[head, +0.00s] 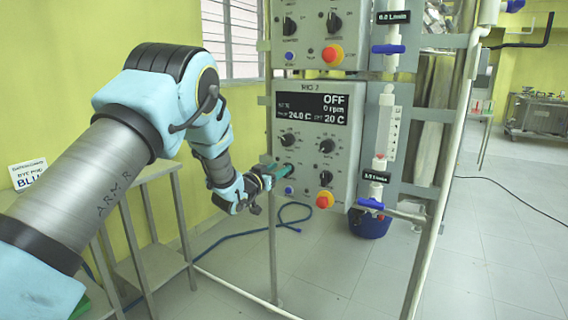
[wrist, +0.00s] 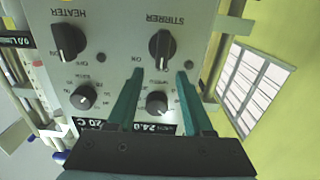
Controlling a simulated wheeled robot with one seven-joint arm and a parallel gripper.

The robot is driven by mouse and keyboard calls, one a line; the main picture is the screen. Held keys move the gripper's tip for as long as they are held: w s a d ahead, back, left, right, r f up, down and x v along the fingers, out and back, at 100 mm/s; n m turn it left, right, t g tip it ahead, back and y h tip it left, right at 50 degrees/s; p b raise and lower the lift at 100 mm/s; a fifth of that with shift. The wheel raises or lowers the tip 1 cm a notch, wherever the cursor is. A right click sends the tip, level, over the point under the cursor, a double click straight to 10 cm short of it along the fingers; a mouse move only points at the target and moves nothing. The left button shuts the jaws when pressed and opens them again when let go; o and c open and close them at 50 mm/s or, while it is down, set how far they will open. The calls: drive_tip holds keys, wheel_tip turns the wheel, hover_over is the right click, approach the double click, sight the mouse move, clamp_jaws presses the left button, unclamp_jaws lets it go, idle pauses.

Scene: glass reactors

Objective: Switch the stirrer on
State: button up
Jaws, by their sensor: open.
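The control panel (head: 341,118) has a dark display (head: 312,108) reading OFF, 0 rpm, 24.0 C and 20 C. The black stirrer knob (wrist: 161,48) is under the upside-down STIRRER label in the wrist view. Its grip bar stands upright in that picture. In the head view the stirrer knob is at the panel's lower left, partly hidden by my gripper (head: 272,173). My gripper is open in front of the panel. In the wrist view its two teal fingers (wrist: 160,73) are spread, with tips left and right of the knob's lower end; contact is not visible.
The heater knob (wrist: 68,42) is beside the stirrer knob. A smaller dial (wrist: 158,103) lies between my fingers in the picture. A red-and-yellow stop button (head: 325,200) sits low on the panel. A glass flow tube (head: 384,130) and frame posts stand to the right.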

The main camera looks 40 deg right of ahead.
sight(285, 165)
drive_tip(key=shift+p+x, duration=0.3)
drive_tip(key=shift+x, duration=1.5)
drive_tip(key=shift+c, duration=0.3)
drive_tip(key=shift+f, duration=0.1)
clamp_jaws()
